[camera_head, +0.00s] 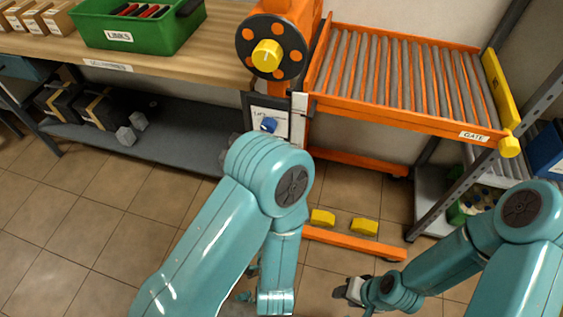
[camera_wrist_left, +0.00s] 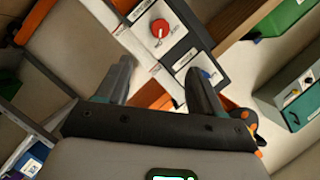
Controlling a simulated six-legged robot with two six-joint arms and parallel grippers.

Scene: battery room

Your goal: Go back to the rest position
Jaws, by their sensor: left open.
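My left arm comes in from the left in the head view and bends down at a teal elbow. My left gripper shows in the wrist view (camera_wrist_left: 160,88) with its two grey fingers spread apart and nothing held between them. In the head view its hand is low, near the bottom edge, and mostly hidden behind the forearm. My right gripper (camera_head: 350,291) is low at the bottom right of centre in the head view, above the tiled floor. It is small and dark, and its fingers cannot be made out clearly.
An orange roller conveyor (camera_head: 400,110) with a yellow gate bar (camera_head: 497,88) stands ahead. Beside it are a yellow knob (camera_head: 266,56) and a blue knob (camera_head: 268,124). A green bin (camera_head: 135,30) sits on the wooden bench (camera_head: 215,55). A red knob (camera_wrist_left: 160,28) shows in the wrist view.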

